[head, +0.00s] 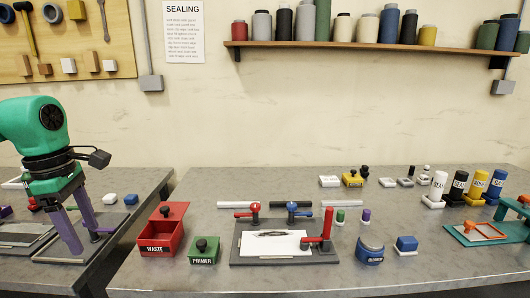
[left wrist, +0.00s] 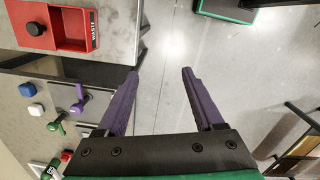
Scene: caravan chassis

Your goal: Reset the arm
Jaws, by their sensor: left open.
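My left gripper (head: 84,246) hangs at the left in the head view, with its green wrist above and two purple fingers pointing down. The fingers are spread apart and nothing is between them. In the left wrist view the same gripper (left wrist: 160,71) is open over bare grey floor, off the edge of the worktops. It touches nothing that I can see there. My right gripper is in neither view.
The main worktop (head: 200,280) carries a red WASTE box (head: 160,232), a green PRIMER box (head: 203,252) and a clamp fixture (head: 238,245) holding a white sheet. Several labelled bottles (head: 459,187) stand at right. A gap separates it from the left worktop (head: 150,185).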

